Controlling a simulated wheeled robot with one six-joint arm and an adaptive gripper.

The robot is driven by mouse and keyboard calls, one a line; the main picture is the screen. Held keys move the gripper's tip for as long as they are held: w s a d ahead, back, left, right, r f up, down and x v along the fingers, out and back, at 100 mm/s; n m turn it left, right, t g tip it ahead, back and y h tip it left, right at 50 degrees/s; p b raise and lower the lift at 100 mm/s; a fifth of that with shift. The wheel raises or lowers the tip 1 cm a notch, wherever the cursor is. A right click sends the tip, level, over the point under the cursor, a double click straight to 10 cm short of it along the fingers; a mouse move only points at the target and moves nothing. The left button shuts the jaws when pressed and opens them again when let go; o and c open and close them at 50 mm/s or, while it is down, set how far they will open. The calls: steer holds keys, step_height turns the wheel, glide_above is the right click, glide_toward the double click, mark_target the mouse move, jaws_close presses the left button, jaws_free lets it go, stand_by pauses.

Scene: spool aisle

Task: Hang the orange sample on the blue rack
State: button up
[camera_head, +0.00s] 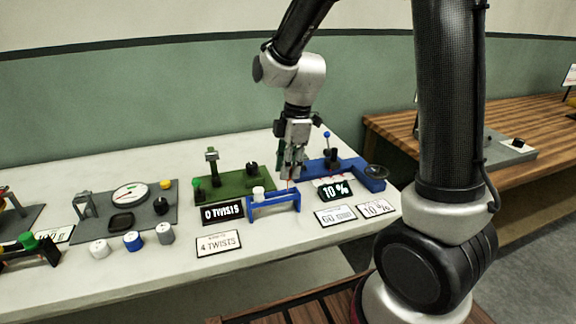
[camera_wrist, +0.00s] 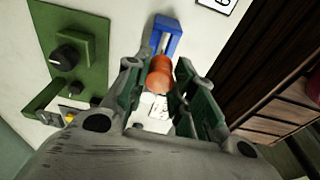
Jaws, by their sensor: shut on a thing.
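The orange sample (camera_wrist: 160,74) is a small rounded piece between my fingers in the wrist view. My gripper (camera_head: 291,177) is shut on it, pointing down over the right part of the blue rack. In the head view my fingers mostly hide the sample. The blue rack (camera_head: 273,203) is a low bar-like stand at the table's front, with a white spool at its left end. It also shows just beyond the sample in the wrist view (camera_wrist: 167,33). I cannot tell whether the sample touches the rack.
A green station (camera_head: 236,184) stands left of the rack and a blue station (camera_head: 370,181) behind right. Black sign "0 TWISTS" (camera_head: 222,212) and white cards (camera_head: 335,215) lie close by. Several spools (camera_head: 133,240) stand at the left front. A wooden table (camera_head: 400,128) is at right.

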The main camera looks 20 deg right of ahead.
mark_target(288, 191)
steer(key=shift+f, duration=0.15)
steer(key=shift+f, duration=2.45)
steer(key=o, duration=1)
steer(key=shift+c, duration=0.2)
step_height(288, 191, up, 12)
steer(key=d, duration=0.1)
steer(key=shift+d, duration=0.4)
